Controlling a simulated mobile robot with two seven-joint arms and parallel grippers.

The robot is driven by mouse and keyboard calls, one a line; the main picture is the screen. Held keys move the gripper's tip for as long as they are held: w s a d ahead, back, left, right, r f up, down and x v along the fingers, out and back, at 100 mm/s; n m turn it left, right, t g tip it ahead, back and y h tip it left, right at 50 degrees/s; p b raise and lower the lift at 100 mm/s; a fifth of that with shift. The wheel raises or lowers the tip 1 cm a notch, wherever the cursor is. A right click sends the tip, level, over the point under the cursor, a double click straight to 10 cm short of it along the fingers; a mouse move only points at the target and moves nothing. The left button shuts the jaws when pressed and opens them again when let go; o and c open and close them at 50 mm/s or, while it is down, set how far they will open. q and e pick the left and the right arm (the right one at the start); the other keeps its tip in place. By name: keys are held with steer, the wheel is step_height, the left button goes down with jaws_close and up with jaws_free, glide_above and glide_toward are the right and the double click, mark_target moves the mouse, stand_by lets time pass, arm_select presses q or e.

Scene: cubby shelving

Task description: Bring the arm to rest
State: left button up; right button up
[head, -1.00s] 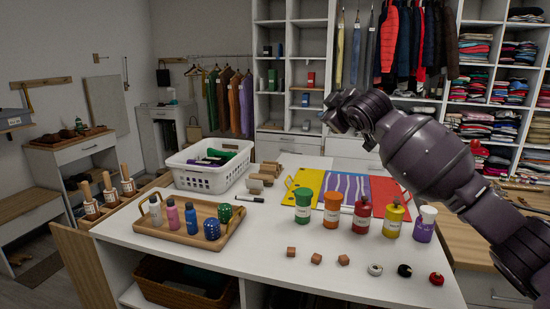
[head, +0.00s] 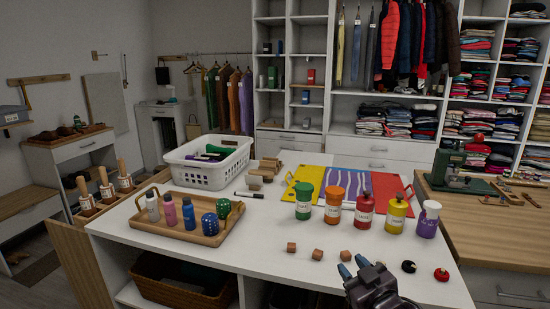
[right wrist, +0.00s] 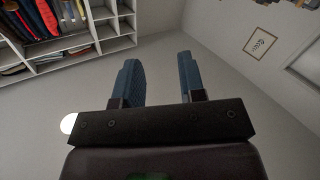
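My right gripper (head: 353,268) is low at the front edge of the white table (head: 250,245) in the head view, near the small wooden cubes. In the right wrist view its two blue fingers (right wrist: 164,82) stand apart with nothing between them. My left gripper is not in view.
Several paint bottles (head: 364,212) stand across the table's right half. A wooden tray (head: 215,238) with bottles and a white basket (head: 205,175) are left.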

steer(key=s+d+f+m+g+h+b, duration=0.1)
steer(key=s+d+f, duration=0.4)
steer(key=s+f, duration=0.8)
steer(key=s+d+f+m+g+h+b, duration=0.1)
steer(key=s+d+f+m+g+h, duration=0.3)
steer(key=s+f, duration=0.9)
steer(key=s+d, duration=0.1)
steer(key=s, duration=0.2)
steer(key=shift+s+m+g, duration=0.3)
steer(key=shift+s+g, duration=0.1)
steer(key=shift+w+r, duration=0.1)
steer(key=shift+w, duration=0.05)
